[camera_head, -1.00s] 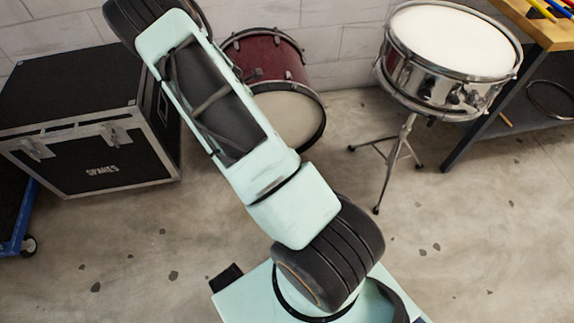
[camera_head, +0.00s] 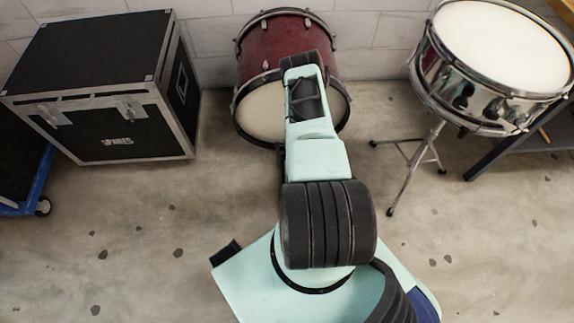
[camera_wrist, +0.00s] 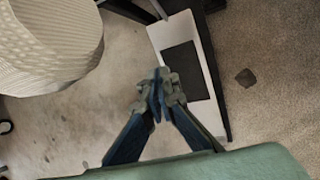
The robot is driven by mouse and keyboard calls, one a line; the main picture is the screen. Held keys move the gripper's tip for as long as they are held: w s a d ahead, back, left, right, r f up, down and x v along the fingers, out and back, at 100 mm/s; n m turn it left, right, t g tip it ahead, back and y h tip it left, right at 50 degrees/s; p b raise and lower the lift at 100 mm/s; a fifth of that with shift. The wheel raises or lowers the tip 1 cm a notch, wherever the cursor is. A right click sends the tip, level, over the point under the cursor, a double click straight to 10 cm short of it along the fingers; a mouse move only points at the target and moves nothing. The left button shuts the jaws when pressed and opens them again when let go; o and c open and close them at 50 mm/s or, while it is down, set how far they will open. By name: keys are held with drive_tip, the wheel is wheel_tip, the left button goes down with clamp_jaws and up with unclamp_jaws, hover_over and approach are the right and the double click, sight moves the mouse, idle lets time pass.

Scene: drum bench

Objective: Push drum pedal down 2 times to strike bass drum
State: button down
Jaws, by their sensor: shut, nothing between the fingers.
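The bass drum (camera_head: 263,48) lies on its side by the wall, with a dark red shell and a pale head (camera_head: 262,108) facing me. My arm reaches toward it and covers part of it. My gripper is hidden by the arm in the head view. In the wrist view my gripper (camera_wrist: 162,84) is shut and empty, its fingertips touching each other. Just beyond the fingertips is a pale flat plate with a black rectangle (camera_wrist: 184,68), which may be the pedal's footboard. I cannot tell whether the fingers touch it. No pedal shows in the head view.
A chrome snare drum (camera_head: 470,85) on a tripod stand and a bench are right. A cream ribbed round object (camera_wrist: 45,45) is upper left in the wrist view. Floor between is clear.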

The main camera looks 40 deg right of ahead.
drive_tip(key=shift+w+d+f+b, duration=0.2)
drive_tip(key=shift+w+f+b, duration=0.1)
drive_tip(key=shift+f+b, duration=0.7)
drive_tip(key=shift+w+d+f+b, duration=0.2)
drive_tip(key=shift+w+f+b, duration=0.1)
drive_tip(key=shift+f+b, duration=0.7)
drive_tip(key=shift+w+d+f+b, duration=0.2)
drive_tip(key=shift+w+f+b, duration=0.1)
drive_tip(key=shift+f+b, duration=0.7)
drive_tip(key=shift+f, duration=0.1)
wheel_tip(320, 180, down, 5)
drive_tip(key=shift+f+b, duration=0.1)
drive_tip(key=shift+b, duration=0.8)
drive_tip(key=r+p, duration=0.4)
drive_tip(key=r, duration=0.1)
drive_tip(key=shift+s+a+r, duration=0.15)
drive_tip(key=shift+s+r, duration=0.05)
drive_tip(key=shift+s, duration=0.1)
drive_tip(key=shift+f, duration=0.1)
drive_tip(key=shift+w, duration=0.1)
drive_tip(key=shift+f, duration=0.1)
